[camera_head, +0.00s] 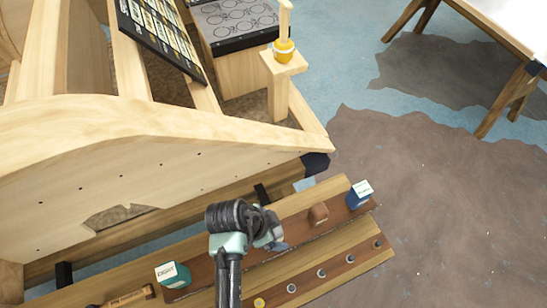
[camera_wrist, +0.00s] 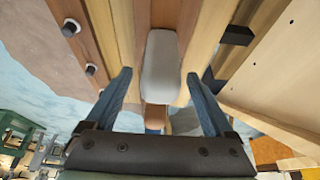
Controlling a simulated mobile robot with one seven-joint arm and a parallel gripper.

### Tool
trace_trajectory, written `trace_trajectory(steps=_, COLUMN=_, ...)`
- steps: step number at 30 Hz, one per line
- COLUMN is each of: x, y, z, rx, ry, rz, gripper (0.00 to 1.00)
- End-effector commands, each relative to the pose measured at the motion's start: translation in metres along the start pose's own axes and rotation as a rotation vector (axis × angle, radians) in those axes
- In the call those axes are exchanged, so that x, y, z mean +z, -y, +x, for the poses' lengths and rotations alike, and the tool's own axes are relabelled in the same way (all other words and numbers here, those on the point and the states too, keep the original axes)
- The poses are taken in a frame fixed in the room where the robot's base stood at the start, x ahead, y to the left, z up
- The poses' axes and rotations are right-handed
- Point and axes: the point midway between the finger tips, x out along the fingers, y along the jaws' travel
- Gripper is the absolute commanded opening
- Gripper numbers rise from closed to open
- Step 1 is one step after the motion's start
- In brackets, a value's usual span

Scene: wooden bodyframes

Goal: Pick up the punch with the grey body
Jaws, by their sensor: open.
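A smooth light-grey elongated body (camera_wrist: 161,65), which looks like the punch's grey body, lies on the wooden shelf in the wrist view. My gripper (camera_wrist: 159,76) is open, with one blue finger on each side of the grey body and visible gaps between. The fingers are not closed on it. In the head view my gripper (camera_head: 275,243) is low over the shelf, and my own arm covers much of that spot, so the punch cannot be made out clearly there.
A large wooden frame (camera_head: 150,135) stands close behind. Open floor (camera_head: 440,210) lies to the right.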

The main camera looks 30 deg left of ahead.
Motion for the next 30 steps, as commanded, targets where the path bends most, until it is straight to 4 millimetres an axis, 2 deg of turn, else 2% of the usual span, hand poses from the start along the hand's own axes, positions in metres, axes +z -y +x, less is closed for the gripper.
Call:
trace_trajectory(steps=5, x=0.000, y=0.000, z=0.018, rx=0.001, ry=0.001, rz=0.000, gripper=0.88)
trace_trajectory(steps=13, x=0.000, y=0.000, z=0.020, rx=-0.001, ry=0.000, rz=0.000, gripper=0.88)
trace_trajectory(steps=27, x=0.000, y=0.000, z=0.020, rx=-0.001, ry=0.000, rz=0.000, gripper=0.03)
trace_trajectory(steps=30, x=0.000, y=0.000, z=0.020, rx=0.000, ry=0.000, rz=0.000, gripper=0.00)
